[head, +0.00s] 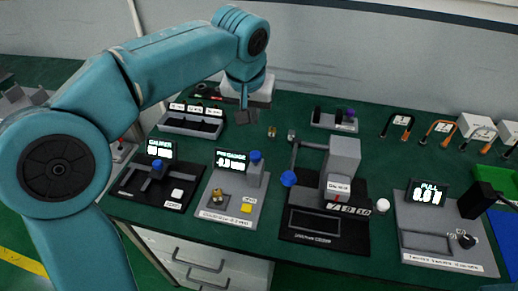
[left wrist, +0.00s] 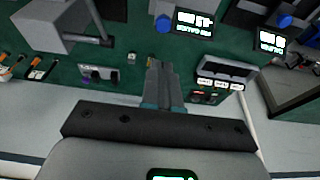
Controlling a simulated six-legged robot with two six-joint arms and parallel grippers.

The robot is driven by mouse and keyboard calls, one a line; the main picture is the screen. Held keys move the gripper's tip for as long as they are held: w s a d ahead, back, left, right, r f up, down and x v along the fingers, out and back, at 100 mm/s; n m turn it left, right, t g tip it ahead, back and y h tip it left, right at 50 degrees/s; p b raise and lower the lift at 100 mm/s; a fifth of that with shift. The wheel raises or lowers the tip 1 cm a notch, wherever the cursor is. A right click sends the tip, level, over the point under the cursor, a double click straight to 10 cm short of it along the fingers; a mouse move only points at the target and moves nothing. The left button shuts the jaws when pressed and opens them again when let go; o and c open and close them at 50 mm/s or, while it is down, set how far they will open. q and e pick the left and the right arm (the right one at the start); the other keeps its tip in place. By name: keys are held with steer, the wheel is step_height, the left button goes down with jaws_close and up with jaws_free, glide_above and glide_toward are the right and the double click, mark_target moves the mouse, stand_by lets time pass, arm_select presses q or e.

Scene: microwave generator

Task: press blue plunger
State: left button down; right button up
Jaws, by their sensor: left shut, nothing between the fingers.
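A blue round cap (head: 255,157) tops a grey block on the pin gauge station, beside its lit display (head: 232,160); it looks like the plunger. The cap also shows in the left wrist view (left wrist: 163,23), beyond the fingertips. Another blue knob (head: 157,164) is on the caliper station and shows in the left wrist view (left wrist: 284,21). A blue ball (head: 288,178) ends the lever of the grey press. My left gripper (head: 243,119) is shut and empty, pointing down behind the pin gauge station, apart from the cap. My right gripper is not in view.
A dark bin tray (head: 192,126) stands left of the gripper. The grey press (head: 342,165) stands right of the pin gauge station. A small brass part (head: 271,132) and a small rack (head: 334,122) are behind. Green table (head: 375,150) shows between stations.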

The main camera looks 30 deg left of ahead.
arm_select(q)
glide_toward(256, 154)
steer(key=x, duration=0.6)
steer(key=shift+w+r+p, duration=0.1)
steer(key=shift+w+p, duration=0.05)
steer(key=shift+p, duration=0.15)
steer(key=shift+f, duration=0.25)
steer(key=shift+d, duration=0.1)
steer(key=shift+f, duration=0.1)
steer(key=shift+f, duration=0.1)
